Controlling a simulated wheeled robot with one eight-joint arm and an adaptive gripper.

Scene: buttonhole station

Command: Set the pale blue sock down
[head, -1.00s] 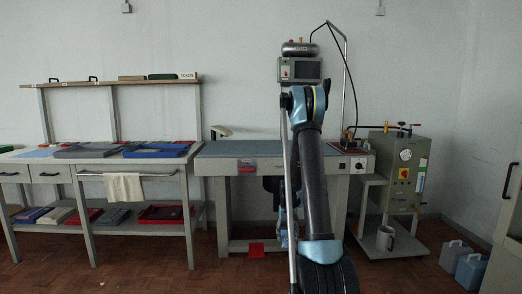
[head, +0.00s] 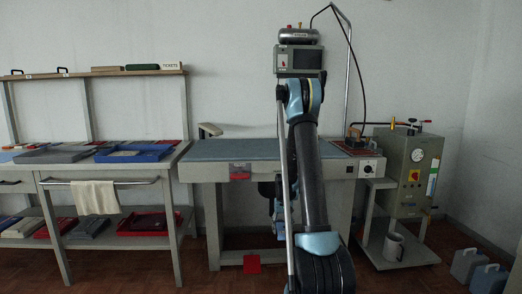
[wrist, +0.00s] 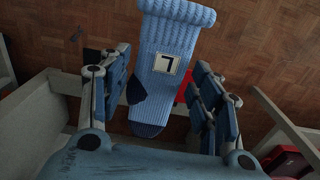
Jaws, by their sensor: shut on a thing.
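The pale blue sock (wrist: 172,45) hangs in my gripper (wrist: 160,100) in the wrist view. It is ribbed, with a rolled cuff at the top, a dark navy heel and toe, and a white label marked 7. The gripper's blue fingers are on either side of the sock, shut on it. Wooden floor shows behind it, so it is held clear of any surface. In the head view the sock cannot be made out, and my arm hides much of the middle.
A padded blue-grey table (head: 235,150) stands ahead, its top mostly bare. A bench (head: 170,165) at left holds trays, including a blue one (head: 133,152). A grey steam unit (head: 412,170) on a trolley is at right. Jugs (head: 468,265) stand on the floor.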

